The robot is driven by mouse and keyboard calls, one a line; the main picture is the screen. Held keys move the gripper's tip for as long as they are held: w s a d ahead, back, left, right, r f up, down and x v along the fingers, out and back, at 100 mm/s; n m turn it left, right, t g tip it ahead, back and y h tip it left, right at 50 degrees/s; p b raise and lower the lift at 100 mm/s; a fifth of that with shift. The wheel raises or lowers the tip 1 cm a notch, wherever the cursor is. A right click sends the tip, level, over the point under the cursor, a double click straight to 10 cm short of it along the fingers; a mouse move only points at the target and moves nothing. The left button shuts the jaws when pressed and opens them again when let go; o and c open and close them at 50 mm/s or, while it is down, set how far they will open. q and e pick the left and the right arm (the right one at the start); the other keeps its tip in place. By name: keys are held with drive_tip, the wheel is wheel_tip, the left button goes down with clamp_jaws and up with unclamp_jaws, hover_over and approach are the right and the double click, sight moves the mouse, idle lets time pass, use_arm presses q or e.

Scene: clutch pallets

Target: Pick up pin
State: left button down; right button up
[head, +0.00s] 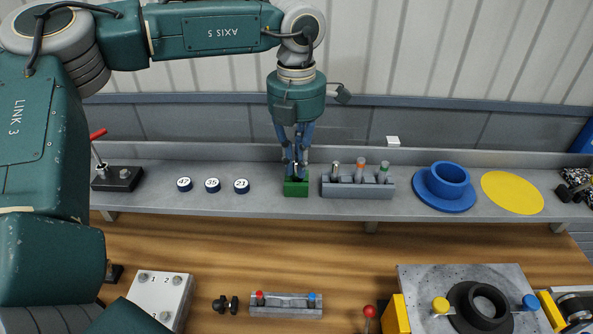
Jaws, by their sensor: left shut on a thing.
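My left gripper (296,169) comes down from above onto the green block (296,188) on the grey shelf. Its fingers are shut on a small pin at the top of the block. The fingers hide most of this pin, so I cannot tell whether it still sits in the block. To the right, a grey rack (357,192) holds upright pins: a plain metal one (336,170), one with an orange band (360,170) and one with a green band (383,172). My right gripper is not in view.
Numbered discs (212,185) lie left of the block. A blue flanged ring (445,186) and a yellow disc (512,193) lie right of the rack. A red-handled lever (100,160) stands at the shelf's left. The wooden bench (250,250) below holds fixtures.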

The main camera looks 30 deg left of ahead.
use_arm(q)
drive_tip(key=shift+r, duration=0.1)
drive_tip(key=shift+r, duration=0.25)
wheel_tip(320, 180, up, 11)
drive_tip(key=b, duration=0.4)
wheel_tip(320, 180, up, 7)
hover_over(297, 161)
drive_tip(key=shift+r+p, duration=0.45)
drive_tip(key=shift+r, duration=0.25)
drive_tip(key=shift+f, duration=0.1)
